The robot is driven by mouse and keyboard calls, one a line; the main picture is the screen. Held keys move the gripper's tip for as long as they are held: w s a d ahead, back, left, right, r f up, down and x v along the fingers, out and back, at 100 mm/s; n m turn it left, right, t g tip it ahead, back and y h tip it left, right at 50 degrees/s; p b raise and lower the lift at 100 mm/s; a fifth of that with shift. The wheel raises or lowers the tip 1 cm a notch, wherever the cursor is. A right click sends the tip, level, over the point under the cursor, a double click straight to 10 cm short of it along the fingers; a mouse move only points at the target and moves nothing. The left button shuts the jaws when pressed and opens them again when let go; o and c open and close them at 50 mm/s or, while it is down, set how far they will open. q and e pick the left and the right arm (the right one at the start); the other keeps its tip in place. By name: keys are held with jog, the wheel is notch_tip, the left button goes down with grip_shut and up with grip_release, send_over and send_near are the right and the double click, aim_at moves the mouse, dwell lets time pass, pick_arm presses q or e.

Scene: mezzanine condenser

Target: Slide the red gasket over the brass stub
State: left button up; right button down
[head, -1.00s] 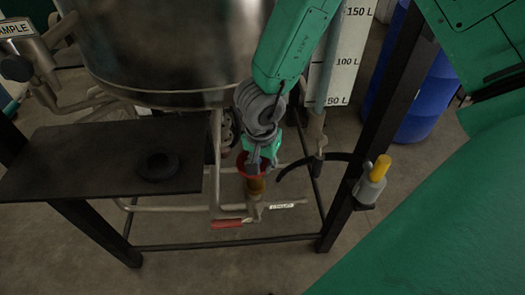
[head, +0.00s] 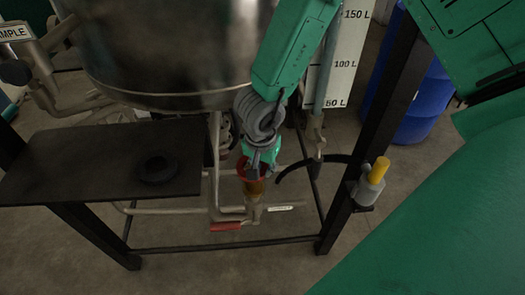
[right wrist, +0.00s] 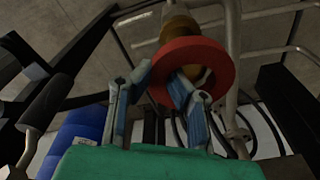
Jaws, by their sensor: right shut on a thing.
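My right gripper (head: 262,163) is shut on the red gasket (head: 243,169) at the brass stub (head: 254,187), below the tank. In the right wrist view the fingers (right wrist: 160,75) pinch the near left part of the gasket's ring (right wrist: 195,47), one finger outside it and one in its hole. The brass stub (right wrist: 180,27) shows beyond the ring and through its hole. The gasket is at the stub's near end; I cannot tell how far it is around it. The fingers hide part of the ring in the head view. My left gripper is not in view.
A dark shelf (head: 60,165) with a black ring (head: 157,168) is at the left. The steel tank (head: 170,50) hangs above. A valve with a red handle (head: 226,227) and pipes sit below the stub. A dark frame post (head: 385,130) with a yellow-capped fitting (head: 378,172) stands right.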

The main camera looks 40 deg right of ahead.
jog(key=shift+f, duration=0.25)
jog(key=c, duration=1.5)
grip_release()
notch_tip(320, 180, up, 12)
jog(key=a, duration=0.1)
jog(key=shift+s, duration=0.4)
jog(key=shift+f, duration=0.15)
